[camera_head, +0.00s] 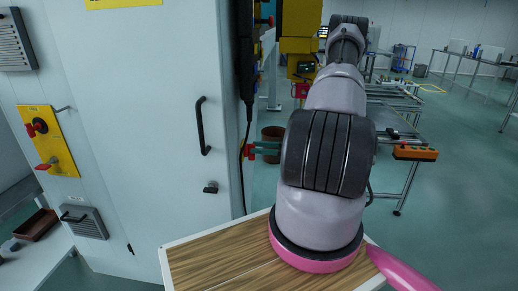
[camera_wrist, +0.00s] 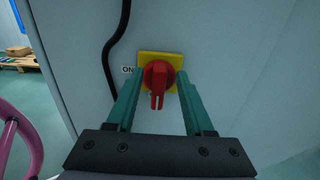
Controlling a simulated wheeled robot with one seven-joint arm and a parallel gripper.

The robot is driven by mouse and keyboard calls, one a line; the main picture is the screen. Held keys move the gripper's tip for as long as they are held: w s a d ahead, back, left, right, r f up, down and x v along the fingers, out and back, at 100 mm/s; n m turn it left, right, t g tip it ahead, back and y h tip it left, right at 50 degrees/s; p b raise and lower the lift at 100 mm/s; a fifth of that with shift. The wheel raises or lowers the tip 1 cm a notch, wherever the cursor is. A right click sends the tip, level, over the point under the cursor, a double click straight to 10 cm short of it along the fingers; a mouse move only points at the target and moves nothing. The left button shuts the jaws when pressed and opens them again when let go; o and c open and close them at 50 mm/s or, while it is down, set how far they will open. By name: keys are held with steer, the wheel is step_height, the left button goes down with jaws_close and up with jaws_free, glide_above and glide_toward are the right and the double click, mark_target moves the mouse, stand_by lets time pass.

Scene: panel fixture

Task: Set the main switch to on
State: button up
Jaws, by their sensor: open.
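The main switch is a red rotary knob (camera_wrist: 158,76) on a yellow square plate (camera_wrist: 146,56) on a pale cabinet face. Its grip points down in the wrist view, and an ON label (camera_wrist: 128,70) sits to its left. My gripper (camera_wrist: 160,88) is open, with one teal finger on each side of the knob; whether they touch it I cannot tell. In the head view the red knob (camera_head: 247,152) shows edge-on at the cabinet's side, and my gripper (camera_head: 265,149) reaches it from the right, partly hidden by my arm.
A black cable (camera_wrist: 113,45) runs down left of the switch. The cabinet front (camera_head: 150,120) has a black handle (camera_head: 202,126) and a yellow panel with red controls (camera_head: 48,140). A wood-topped surface (camera_head: 215,262) lies below my arm. A workbench with a button box (camera_head: 415,153) stands right.

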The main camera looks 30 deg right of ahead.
steer(key=shift+a, duration=0.1)
jaws_close()
steer(key=shift+w+m, duration=0.1)
steer(key=shift+m, duration=0.2)
steer(key=shift+w+d+f+m, duration=0.15)
steer(key=shift+w+f+m, duration=0.1)
steer(key=shift+m, duration=2.6)
steer(key=shift+w+d+f+m, duration=0.15)
steer(key=shift+f+m, duration=0.1)
steer(key=shift+m, duration=2.65)
steer(key=shift+w+d+f+m, duration=0.15)
steer(key=shift+f+m, duration=0.1)
steer(key=shift+m, duration=2.6)
